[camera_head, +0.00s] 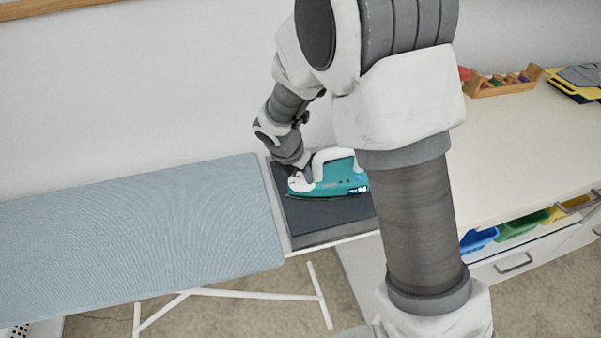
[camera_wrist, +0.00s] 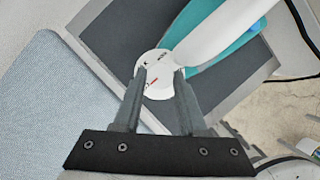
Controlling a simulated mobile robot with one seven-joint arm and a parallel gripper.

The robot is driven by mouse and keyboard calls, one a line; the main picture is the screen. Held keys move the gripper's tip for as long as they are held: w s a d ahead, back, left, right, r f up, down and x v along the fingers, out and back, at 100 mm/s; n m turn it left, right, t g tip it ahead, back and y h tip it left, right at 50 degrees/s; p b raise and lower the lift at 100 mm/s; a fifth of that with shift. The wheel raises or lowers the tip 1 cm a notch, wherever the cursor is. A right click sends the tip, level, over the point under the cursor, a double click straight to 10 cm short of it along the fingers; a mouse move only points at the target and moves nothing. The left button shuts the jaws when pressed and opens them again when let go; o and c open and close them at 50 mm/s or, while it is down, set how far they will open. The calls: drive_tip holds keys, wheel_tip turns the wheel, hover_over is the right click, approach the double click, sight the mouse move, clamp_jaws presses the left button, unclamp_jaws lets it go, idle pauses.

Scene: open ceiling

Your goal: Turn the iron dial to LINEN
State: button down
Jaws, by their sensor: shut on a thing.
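The teal and white iron (camera_head: 338,184) lies on a dark rest pad (camera_head: 310,215) at the end of the ironing board. Its round white dial (camera_wrist: 158,62) shows in the wrist view, with a small red mark and dark lettering that is too small and partly covered to read. My gripper (camera_wrist: 160,78) is shut on the dial, one finger on each side of it. The fingers hide parts of the dial's rim. In the head view my gripper (camera_head: 304,175) is at the left end of the iron, and the dial's setting cannot be told.
The pale blue ironing board (camera_head: 130,230) extends to the left of the pad. A white counter (camera_head: 530,130) on the right holds a wooden tray (camera_head: 503,86) of coloured pieces. Colored bins (camera_head: 522,228) sit below it. The iron's white handle (camera_wrist: 215,30) rises close beside my fingers.

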drive_tip(key=m+g+h+p, duration=0.1)
drive_tip(key=m, duration=0.3)
drive_tip(key=shift+w+a, duration=0.1)
drive_tip(key=shift+a, duration=0.1)
drive_tip(key=m+g+p, duration=0.1)
drive_tip(key=m, duration=0.1)
drive_tip(key=m+p, duration=0.1)
drive_tip(key=m, duration=0.1)
drive_tip(key=shift+w+m+g+h, duration=0.15)
drive_tip(key=shift+m+g+h, duration=0.25)
drive_tip(key=m+g, duration=0.1)
drive_tip(key=m, duration=0.1)
drive_tip(key=m+p, duration=0.1)
drive_tip(key=m, duration=0.1)
drive_tip(key=shift+w+m+g, duration=0.2)
drive_tip(key=shift+m+g, duration=0.1)
drive_tip(key=shift+g, duration=0.1)
drive_tip(key=m, duration=0.2)
drive_tip(key=m+g, duration=0.1)
drive_tip(key=m, duration=0.1)
drive_tip(key=shift+w+m+g+p, duration=0.2)
drive_tip(key=shift+m+g+p, duration=0.1)
drive_tip(key=shift+p, duration=0.05)
drive_tip(key=shift+y, duration=0.3)
drive_tip(key=shift+c, duration=2.2)
unclamp_jaws()
